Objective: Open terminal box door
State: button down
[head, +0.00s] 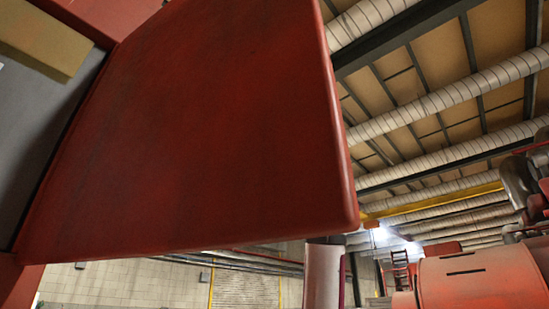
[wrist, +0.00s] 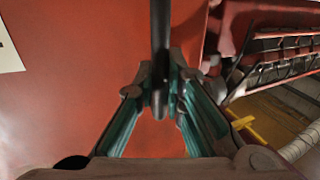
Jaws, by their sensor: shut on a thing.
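The terminal box door (head: 200,130) is a large red panel with rounded corners that fills much of the head view. It stands out from the box at an angle, and a grey surface (head: 40,120) with a tan block (head: 42,37) shows beside its left edge. In the wrist view the red door face (wrist: 75,100) lies behind my gripper (wrist: 160,88). Its teal-lined fingers are closed on a dark upright bar, the door handle (wrist: 160,35). My gripper is not visible in the head view.
Pale pipes (head: 440,90) and dark beams run overhead at right. A red machine housing (head: 480,280) stands at the lower right. In the wrist view, a railing-like structure (wrist: 285,45) and a yellow bar (wrist: 243,125) show past the door's right edge.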

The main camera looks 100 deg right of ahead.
jog(key=c, duration=1.7)
grip_release()
jog(key=shift+o, duration=0.2)
jog(key=shift+d, duration=0.1)
jog(key=v, duration=1.1)
jog(key=shift+s+d, duration=0.25)
jog(key=shift+d, duration=0.05)
